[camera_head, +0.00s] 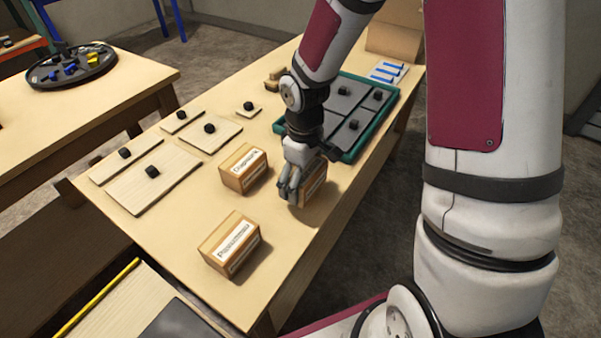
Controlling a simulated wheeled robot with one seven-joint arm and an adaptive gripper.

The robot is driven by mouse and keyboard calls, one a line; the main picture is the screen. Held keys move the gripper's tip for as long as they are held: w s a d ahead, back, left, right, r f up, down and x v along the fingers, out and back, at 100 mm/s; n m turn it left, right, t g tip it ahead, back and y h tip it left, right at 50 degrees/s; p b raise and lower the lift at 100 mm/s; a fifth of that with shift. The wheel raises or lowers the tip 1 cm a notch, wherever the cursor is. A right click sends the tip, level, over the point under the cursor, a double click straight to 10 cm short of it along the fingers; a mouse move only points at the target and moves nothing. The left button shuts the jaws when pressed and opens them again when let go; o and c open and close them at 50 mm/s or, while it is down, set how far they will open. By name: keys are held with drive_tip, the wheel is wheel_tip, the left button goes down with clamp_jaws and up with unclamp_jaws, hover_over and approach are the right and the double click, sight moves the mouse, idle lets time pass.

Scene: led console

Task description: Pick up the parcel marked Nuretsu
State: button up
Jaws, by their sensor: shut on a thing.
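My gripper (291,187) points down at the middle of the table and is shut on a small brown cardboard parcel (314,187) with a white label. The gripper and wrist hide part of this parcel, and I cannot read its label. I cannot tell whether it rests on the table or is slightly raised. A second parcel (240,178) stands just left of my gripper, with a label on top too small to read surely. A third parcel (221,257) stands nearer the front edge, its label also hard to read. I cannot make out Nuretsu on any label.
The wooden table (290,252) carries several pale boards with black knobs (152,190) at left. A green-rimmed tray (388,120) of grey panels lies behind my gripper. A larger cardboard box (395,38) stands at the back. A round black tray (72,66) sits on another table.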

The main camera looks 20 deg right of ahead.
drive_tip(key=s, duration=0.3)
drive_tip(key=s+a+r, duration=0.1)
drive_tip(key=s, duration=0.3)
drive_tip(key=s+p, duration=0.1)
drive_tip(key=s, duration=0.2)
drive_tip(key=shift+s+a+r, duration=0.15)
drive_tip(key=shift+s+a, duration=0.1)
drive_tip(key=s+p, duration=0.2)
drive_tip(key=p, duration=0.1)
drive_tip(key=shift+a, duration=0.15)
